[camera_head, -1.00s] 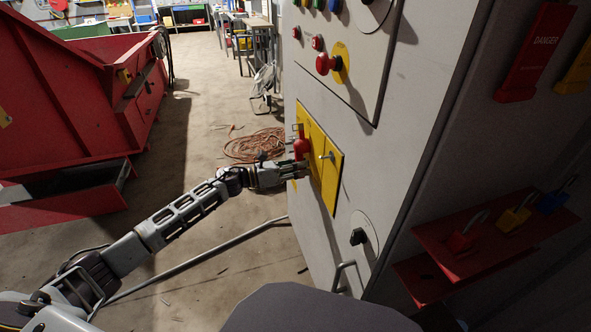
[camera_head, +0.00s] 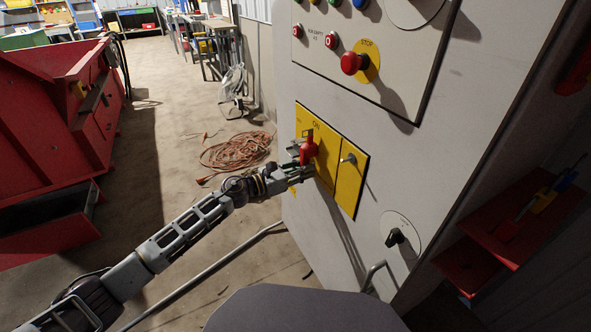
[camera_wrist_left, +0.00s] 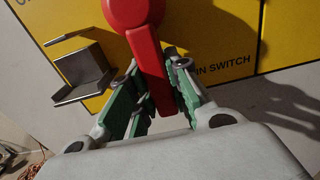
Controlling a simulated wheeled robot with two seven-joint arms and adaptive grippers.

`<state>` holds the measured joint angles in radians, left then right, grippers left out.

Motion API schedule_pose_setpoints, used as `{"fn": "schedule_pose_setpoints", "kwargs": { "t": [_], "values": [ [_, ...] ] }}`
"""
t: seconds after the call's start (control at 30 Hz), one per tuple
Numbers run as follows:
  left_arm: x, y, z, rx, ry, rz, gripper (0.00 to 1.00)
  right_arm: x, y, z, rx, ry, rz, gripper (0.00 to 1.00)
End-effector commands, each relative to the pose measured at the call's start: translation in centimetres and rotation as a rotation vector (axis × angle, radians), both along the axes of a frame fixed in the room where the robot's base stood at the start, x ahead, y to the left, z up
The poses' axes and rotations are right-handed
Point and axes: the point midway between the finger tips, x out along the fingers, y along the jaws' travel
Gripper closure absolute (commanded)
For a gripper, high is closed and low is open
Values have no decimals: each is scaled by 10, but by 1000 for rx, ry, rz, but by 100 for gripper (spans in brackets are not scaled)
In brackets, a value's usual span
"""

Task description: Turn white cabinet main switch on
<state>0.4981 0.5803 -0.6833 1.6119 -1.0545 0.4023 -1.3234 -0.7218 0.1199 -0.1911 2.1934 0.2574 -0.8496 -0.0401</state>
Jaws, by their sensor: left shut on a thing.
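The white cabinet (camera_head: 330,80) stands at the right with a yellow switch plate (camera_head: 348,185) marked ON at the top. The red main switch handle (camera_head: 309,148) sits on the left part of the plate. My left gripper (camera_head: 299,171) is at the handle. In the left wrist view the red handle (camera_wrist_left: 146,52) hangs from its round hub down between the green-padded fingers of my left gripper (camera_wrist_left: 158,108), which is shut on it. A metal bracket (camera_wrist_left: 80,72) sits beside the handle. The lettering "IN SWITCH" shows right of the fingers. My right gripper is not in view.
Above the plate is a panel with a red stop button (camera_head: 353,63). Below it is a black rotary knob (camera_head: 394,237) and a bar handle (camera_head: 374,275). A red container (camera_head: 60,120) stands left. An orange cable coil (camera_head: 236,151) lies on open floor.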

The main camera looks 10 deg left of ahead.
Motion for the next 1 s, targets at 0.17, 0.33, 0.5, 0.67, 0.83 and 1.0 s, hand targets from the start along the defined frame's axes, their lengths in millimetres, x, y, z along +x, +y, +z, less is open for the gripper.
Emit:
{"fn": "schedule_pose_setpoints", "kwargs": {
  "t": [0.17,0.33,0.5,0.67,0.83,1.0],
  "values": [
    [0,-3,-2,12,-10,2,100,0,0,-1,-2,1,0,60],
    [0,-3,-2,14,-14,3,100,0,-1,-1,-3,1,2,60],
    [1,-3,-2,15,-14,3,100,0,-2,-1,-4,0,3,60],
    [0,-3,-2,13,-13,2,62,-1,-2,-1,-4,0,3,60],
    [0,-4,-1,11,-12,1,59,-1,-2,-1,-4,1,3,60],
    [0,-4,0,9,-12,1,59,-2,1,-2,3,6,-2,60]
  ]
}}
